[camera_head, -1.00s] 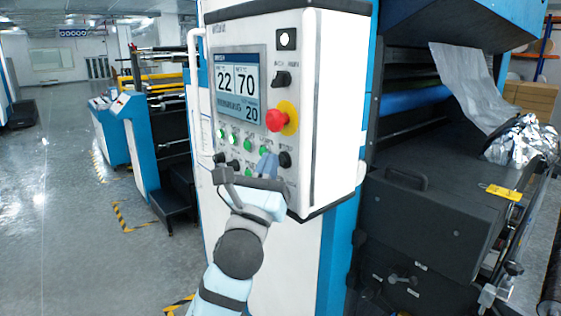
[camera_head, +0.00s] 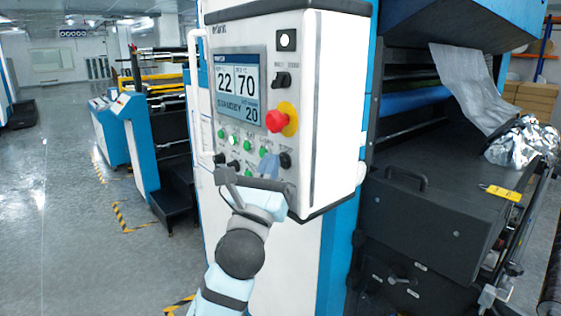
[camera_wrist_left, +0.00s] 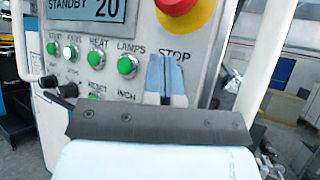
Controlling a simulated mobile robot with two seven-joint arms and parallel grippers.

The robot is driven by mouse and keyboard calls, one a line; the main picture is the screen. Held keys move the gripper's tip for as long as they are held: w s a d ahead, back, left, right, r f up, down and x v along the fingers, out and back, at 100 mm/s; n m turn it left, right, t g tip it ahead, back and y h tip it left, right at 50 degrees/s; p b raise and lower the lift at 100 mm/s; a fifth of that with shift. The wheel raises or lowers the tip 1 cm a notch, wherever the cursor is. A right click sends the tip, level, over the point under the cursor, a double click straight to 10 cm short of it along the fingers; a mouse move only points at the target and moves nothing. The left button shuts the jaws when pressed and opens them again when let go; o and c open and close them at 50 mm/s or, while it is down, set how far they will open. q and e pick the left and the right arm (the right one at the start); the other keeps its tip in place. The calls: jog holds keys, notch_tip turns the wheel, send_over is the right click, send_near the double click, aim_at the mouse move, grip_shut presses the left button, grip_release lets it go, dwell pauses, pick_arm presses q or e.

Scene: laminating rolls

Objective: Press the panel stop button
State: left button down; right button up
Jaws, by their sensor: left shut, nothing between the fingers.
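The control panel (camera_head: 303,60) is a white box with a screen and rows of buttons. In the left wrist view the word STOP (camera_wrist_left: 174,54) is printed above my left gripper's fingertips. My left gripper (camera_head: 268,167) is shut and empty, its blue-grey fingers pointing at the panel's lower right; it also shows in the left wrist view (camera_wrist_left: 165,78). The fingers cover the spot below the STOP label, so the stop button is hidden and contact cannot be told. The screen (camera_wrist_left: 85,8) reads STANDBY and 20. My right gripper is not in view.
A red mushroom knob (camera_head: 277,120) on a yellow ring sits above the fingers. Several green buttons (camera_wrist_left: 127,66) lie left of them. A white handle (camera_head: 197,95) runs along the panel's left edge. The machine bed (camera_head: 450,180) stands at the right.

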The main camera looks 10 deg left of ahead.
pick_arm(q)
jog(key=shift+s+a, duration=0.4)
jog(key=shift+s, duration=0.1)
jog(key=shift+p, duration=0.3)
jog(key=s+a, duration=0.1)
jog(key=s, duration=0.1)
jog(key=s+a+p, duration=0.1)
jog(key=s+a, duration=0.1)
dwell(0.5)
